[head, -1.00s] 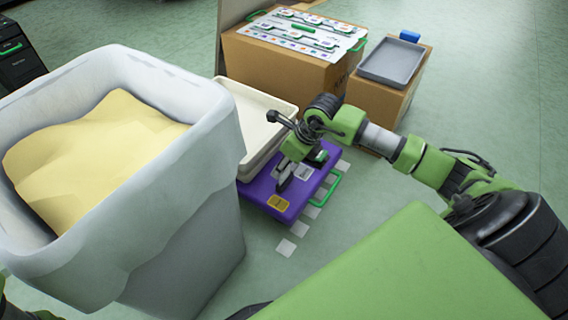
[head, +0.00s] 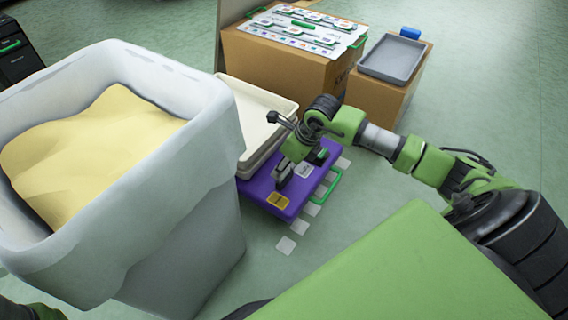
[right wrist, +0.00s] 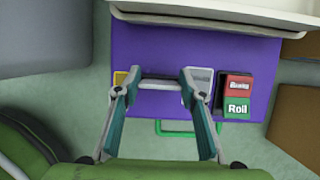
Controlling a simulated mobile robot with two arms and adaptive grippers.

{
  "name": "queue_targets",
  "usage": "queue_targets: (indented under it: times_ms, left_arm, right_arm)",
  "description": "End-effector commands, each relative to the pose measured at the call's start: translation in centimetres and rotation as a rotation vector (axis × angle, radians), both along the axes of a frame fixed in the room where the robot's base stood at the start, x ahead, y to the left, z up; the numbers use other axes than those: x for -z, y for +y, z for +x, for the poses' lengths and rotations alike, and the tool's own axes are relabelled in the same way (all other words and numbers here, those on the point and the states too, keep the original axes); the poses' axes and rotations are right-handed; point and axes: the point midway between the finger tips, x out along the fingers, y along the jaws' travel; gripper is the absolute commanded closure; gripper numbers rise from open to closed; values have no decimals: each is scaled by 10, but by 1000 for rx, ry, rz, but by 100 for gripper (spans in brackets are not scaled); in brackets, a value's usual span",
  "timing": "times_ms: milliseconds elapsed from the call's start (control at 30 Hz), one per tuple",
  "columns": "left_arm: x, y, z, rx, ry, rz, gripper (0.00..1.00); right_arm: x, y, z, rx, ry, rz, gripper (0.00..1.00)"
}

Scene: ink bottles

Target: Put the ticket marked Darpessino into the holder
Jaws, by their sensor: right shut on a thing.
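My right gripper (head: 285,177) is low over a purple board (head: 262,188) on the floor. In the right wrist view the gripper (right wrist: 158,83) is shut on a thin, pale, dark-edged piece (right wrist: 160,84), seen nearly edge-on between the fingertips. No writing on it is legible, so I cannot tell if it is the Darpessino ticket. A yellow card (head: 278,201) and a white label (head: 303,171) lie on the board on either side of the gripper. A block with red and green faces, the green marked "Roll" (right wrist: 237,108), stands right of the gripper. My left gripper is out of view.
A large pale bin (head: 190,225) with yellow contents stands at left. Cream trays (head: 262,110) sit behind the board. Cardboard boxes (head: 283,70) carry a patterned panel (head: 345,40) and a grey tray (head: 392,62).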

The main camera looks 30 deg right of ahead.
Motion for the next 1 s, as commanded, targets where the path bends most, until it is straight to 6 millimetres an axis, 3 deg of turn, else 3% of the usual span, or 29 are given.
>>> queue_targets:
  times_ms: [200, 233, 300, 700, 867, 1000]
  left_arm:
    - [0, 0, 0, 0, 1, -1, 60]
    - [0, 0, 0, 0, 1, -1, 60]
    - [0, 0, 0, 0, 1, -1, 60]
    - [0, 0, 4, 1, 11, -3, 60]
    - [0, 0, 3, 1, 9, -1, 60]
    - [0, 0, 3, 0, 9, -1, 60]
  right_arm:
    - [0, 0, 0, 0, 0, 0, 74]
    - [0, 0, 0, 0, 0, 0, 57]
    - [0, 0, 0, 0, 0, 0, 43]
    - [-4, -1, -1, 1, -2, -1, 43]
    - [-26, -5, -9, 0, -4, -3, 43]
    - [-54, -10, -20, -1, -4, -4, 43]
